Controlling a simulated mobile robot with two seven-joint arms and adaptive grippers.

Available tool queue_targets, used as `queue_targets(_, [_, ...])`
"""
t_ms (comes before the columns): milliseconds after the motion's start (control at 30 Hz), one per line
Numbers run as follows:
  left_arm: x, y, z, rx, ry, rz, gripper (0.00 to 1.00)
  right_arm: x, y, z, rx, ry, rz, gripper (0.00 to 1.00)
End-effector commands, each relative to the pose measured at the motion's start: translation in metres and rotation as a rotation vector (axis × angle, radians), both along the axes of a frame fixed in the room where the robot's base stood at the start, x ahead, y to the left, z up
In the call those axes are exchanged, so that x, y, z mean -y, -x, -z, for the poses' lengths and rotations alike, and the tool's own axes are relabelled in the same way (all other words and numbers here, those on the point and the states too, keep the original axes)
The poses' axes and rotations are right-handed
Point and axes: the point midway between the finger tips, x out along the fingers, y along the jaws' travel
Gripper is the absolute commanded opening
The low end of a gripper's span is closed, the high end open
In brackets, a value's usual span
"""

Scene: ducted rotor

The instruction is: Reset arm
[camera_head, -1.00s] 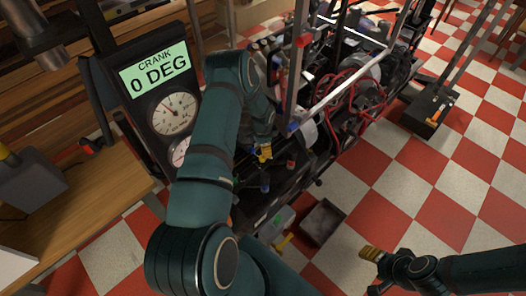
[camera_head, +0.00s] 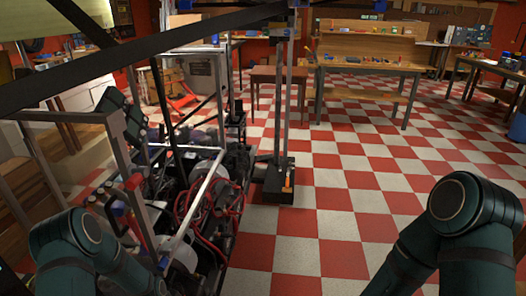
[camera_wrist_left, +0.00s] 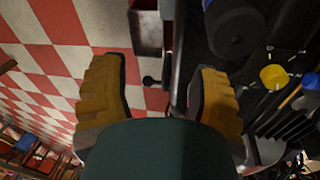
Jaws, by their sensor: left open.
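In the left wrist view my left gripper (camera_wrist_left: 160,80) is open, its two yellow ribbed fingers wide apart with nothing held between them. A small black knob and a dark metal bin (camera_wrist_left: 147,32) show beyond the gap. In the head view my left arm (camera_head: 85,250) shows at the lower left and my right arm (camera_head: 460,225) at the lower right. Both hands are outside the head view, so my right gripper is not seen.
The engine rig (camera_head: 205,205) with red cables and a metal frame stands close at the left. A post on a black base (camera_head: 279,185) stands beyond it. Workbenches (camera_head: 367,66) line the back. The checkered floor (camera_head: 340,215) in the middle is clear.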

Motion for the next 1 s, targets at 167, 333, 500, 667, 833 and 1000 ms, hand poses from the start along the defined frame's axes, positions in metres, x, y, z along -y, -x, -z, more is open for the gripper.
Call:
queue_targets(167, [0.083, 0.060, -0.017, -0.054, 0.102, -0.200, 0.61, 0.000, 0.000, 0.000, 0.000, 0.000, 0.000, 0.57])
queue_targets(333, [0.132, 0.114, -0.040, -0.116, 0.149, -0.365, 0.61, 0.000, 0.000, 0.000, 0.000, 0.000, 0.000, 0.57])
queue_targets(500, [0.161, 0.159, -0.062, -0.171, 0.163, -0.487, 0.61, 0.000, 0.000, 0.000, 0.000, 0.000, 0.000, 0.57])
queue_targets(667, [0.175, 0.156, -0.086, -0.127, 0.167, -0.500, 0.61, 0.000, 0.000, 0.000, 0.000, 0.000, 0.000, 0.57])
queue_targets(833, [0.187, 0.126, -0.111, -0.033, 0.177, -0.432, 0.61, 0.000, 0.000, 0.000, 0.000, 0.000, 0.000, 0.57])
queue_targets(1000, [0.193, 0.114, -0.123, 0.008, 0.184, -0.402, 0.61, 0.000, 0.000, 0.000, 0.000, 0.000, 0.000, 0.57])
